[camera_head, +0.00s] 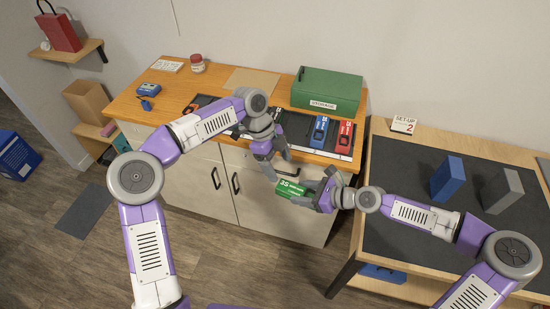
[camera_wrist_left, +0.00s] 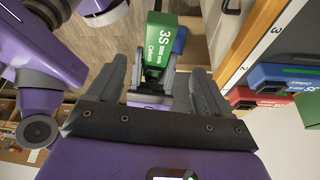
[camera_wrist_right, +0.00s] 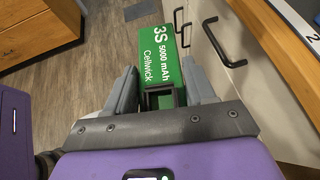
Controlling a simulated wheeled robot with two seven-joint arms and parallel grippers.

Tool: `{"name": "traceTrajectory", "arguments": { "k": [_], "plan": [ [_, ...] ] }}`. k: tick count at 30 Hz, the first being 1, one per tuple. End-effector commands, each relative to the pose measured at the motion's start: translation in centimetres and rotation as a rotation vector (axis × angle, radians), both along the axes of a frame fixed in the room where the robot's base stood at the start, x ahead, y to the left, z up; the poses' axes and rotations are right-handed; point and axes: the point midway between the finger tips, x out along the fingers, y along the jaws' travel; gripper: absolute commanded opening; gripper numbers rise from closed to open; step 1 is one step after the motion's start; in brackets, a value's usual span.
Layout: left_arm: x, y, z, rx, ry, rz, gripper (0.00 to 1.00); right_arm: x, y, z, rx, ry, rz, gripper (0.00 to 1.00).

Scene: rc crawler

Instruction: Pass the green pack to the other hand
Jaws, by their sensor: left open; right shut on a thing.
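The green pack (camera_head: 289,188) is a box with white "3S 5000 mAh Cellwick" lettering. It is held in the air in front of the white cabinet. My right gripper (camera_head: 320,188) is shut on its right end in the head view; the right wrist view shows the pack (camera_wrist_right: 160,60) between the fingers. My left gripper (camera_head: 275,166) is open just above the pack's left part. In the left wrist view the pack (camera_wrist_left: 160,42) lies ahead, in line with the gap between the open fingers (camera_wrist_left: 158,75). They do not grip it.
On the wooden counter (camera_head: 245,79) stand a green storage box (camera_head: 327,91), a blue pack (camera_head: 319,131) and a red pack (camera_head: 345,135). A table with a dark mat (camera_head: 410,240) at right bears a blue block (camera_head: 447,178) and a grey block (camera_head: 502,190). Cabinet handles (camera_head: 235,182) protrude nearby.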

Motion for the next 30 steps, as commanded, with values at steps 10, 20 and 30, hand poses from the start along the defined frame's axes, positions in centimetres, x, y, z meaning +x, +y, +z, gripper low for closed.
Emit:
{"name": "traceTrajectory", "arguments": {
  "k": [10, 20, 30],
  "plan": [
    [-1.1, -2.3, -6.2, 0.0, 0.004, -0.002, 0.8, 0.0, 0.0, 0.1, 0.001, -0.002, 0.0, 0.11],
    [-1.4, -3.4, -9.0, 0.0, 0.001, 0.002, 0.8, 0.0, 0.0, 0.1, 0.0, -0.002, 0.0, 0.11],
    [-1.5, -3.5, -9.2, 0.0, 0.0, 0.003, 0.72, 0.0, 0.0, 0.1, 0.0, -0.002, 0.0, 0.11]
  ]
}}
